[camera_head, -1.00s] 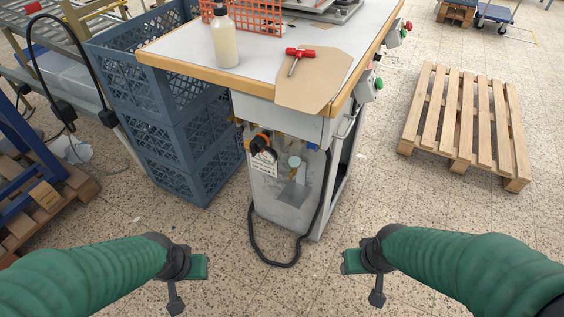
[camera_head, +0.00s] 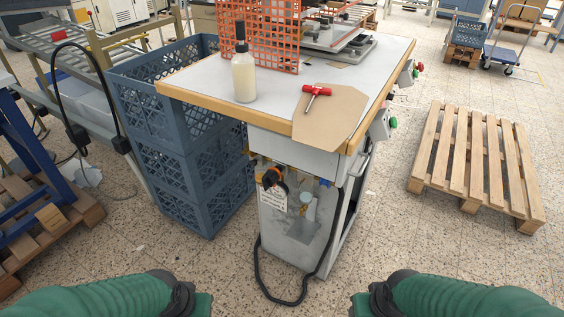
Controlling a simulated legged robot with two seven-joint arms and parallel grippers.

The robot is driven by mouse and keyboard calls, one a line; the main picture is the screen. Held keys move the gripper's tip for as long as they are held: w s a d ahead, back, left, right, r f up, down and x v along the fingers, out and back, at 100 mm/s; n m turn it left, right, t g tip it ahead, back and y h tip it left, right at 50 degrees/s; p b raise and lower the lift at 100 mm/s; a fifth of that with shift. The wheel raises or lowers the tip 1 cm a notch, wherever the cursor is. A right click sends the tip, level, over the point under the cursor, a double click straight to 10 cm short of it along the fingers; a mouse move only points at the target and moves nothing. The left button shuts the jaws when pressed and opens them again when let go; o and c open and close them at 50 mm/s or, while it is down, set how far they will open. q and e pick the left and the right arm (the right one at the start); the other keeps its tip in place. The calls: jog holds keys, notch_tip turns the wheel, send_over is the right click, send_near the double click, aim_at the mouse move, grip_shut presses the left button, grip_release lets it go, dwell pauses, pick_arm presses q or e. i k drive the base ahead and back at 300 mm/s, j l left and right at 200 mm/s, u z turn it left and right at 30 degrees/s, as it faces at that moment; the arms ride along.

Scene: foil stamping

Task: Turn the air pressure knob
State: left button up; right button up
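The foil stamping machine's cabinet (camera_head: 283,243) stands ahead of me under its table. On its front, a black and orange round knob (camera_head: 272,179) sits above a white label. A small round gauge (camera_head: 306,197) and a small blue part (camera_head: 325,182) are to its right. I cannot tell for sure which is the air pressure knob. My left gripper (camera_head: 203,305) and my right gripper (camera_head: 359,305) show only partly at the bottom edge, well short of the cabinet and touching nothing visible. Their fingertips are cut off or hidden.
The tabletop (camera_head: 205,80) overhangs the cabinet and holds a bottle (camera_head: 244,77), a red-handled tool (camera_head: 314,95) and brown sheet (camera_head: 339,113). Blue crates (camera_head: 183,154) stand left. A black cable (camera_head: 258,275) loops to the floor. A pallet (camera_head: 470,165) lies right.

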aim_at(269, 179)
jog(key=k+j, duration=0.2)
jog(key=k, duration=0.2)
jog(key=i+j+z, duration=0.2)
jog(key=j, duration=0.3)
jog(key=i+j+z, duration=0.25)
jog(key=j, duration=0.3)
jog(key=i+j+z, duration=0.2)
jog(key=j, duration=0.4)
jog(key=j+z, duration=0.2)
jog(key=j, duration=0.35)
jog(key=j+z, duration=0.2)
jog(key=j, duration=0.4)
